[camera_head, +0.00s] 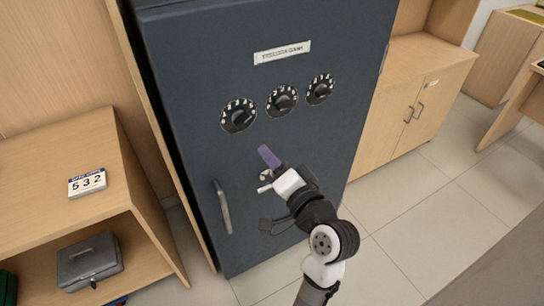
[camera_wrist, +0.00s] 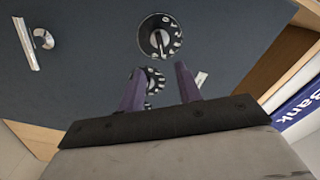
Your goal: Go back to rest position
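My gripper (camera_head: 266,168) is in front of the lower part of a dark blue safe door (camera_head: 200,140), below the dials, with my arm reaching up from the bottom. In the wrist view its two purple fingers (camera_wrist: 159,88) stand apart with nothing held between them. A dial (camera_wrist: 160,36) shows beyond the fingertips, and another dial is partly hidden behind the fingers. I cannot tell any contact with the door. The safe door looks shut.
The safe has three black dials (camera_head: 282,100) in a row and a metal handle (camera_head: 222,206). A wooden shelf (camera_head: 60,150) at left bears a "532" card (camera_head: 87,183), with a grey cash box (camera_head: 90,262) below. A wooden cabinet (camera_head: 400,115) stands at right. Tiled floor (camera_head: 440,220) is clear.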

